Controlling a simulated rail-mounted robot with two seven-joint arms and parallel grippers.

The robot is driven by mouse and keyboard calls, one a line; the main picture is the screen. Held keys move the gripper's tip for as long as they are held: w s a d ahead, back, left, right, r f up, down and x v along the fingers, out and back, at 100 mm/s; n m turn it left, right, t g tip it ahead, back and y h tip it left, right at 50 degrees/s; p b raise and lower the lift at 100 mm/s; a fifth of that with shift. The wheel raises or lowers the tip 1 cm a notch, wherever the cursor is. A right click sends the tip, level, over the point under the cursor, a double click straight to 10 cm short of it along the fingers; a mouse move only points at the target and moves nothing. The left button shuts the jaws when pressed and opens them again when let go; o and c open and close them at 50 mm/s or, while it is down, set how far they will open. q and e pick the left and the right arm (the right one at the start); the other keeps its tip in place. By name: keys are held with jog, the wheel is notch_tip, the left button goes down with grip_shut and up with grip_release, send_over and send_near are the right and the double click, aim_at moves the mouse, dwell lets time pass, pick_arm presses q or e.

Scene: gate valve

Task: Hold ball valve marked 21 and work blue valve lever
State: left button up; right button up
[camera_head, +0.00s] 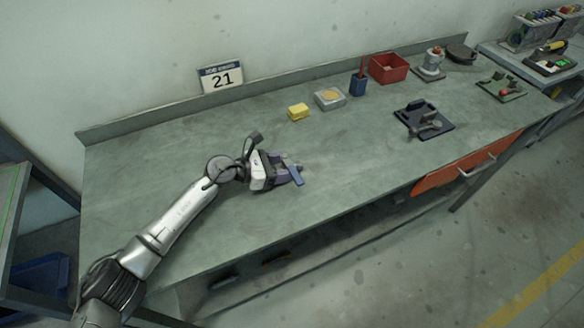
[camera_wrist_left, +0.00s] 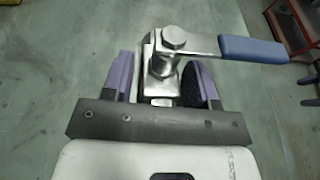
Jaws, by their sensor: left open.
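The ball valve (camera_wrist_left: 163,72) is a silver metal body with a bolt on top, seen close in the left wrist view. Its blue lever (camera_wrist_left: 252,48) points right there, and the lever also shows in the head view (camera_head: 296,175). My left gripper (camera_wrist_left: 165,78) is open, with one purple finger on each side of the valve body. I cannot tell if either finger touches it. In the head view my left gripper (camera_head: 282,170) is low over the bench and hides most of the valve. My right gripper is not in view.
A sign marked 21 (camera_head: 221,78) stands at the back of the green bench (camera_head: 140,200). A yellow block (camera_head: 298,112), a blue cup (camera_head: 358,84), a red bin (camera_head: 388,68) and a dark plate with a metal part (camera_head: 423,120) lie farther right. The bench around the valve is clear.

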pick_arm(q)
jog(key=c, duration=0.8)
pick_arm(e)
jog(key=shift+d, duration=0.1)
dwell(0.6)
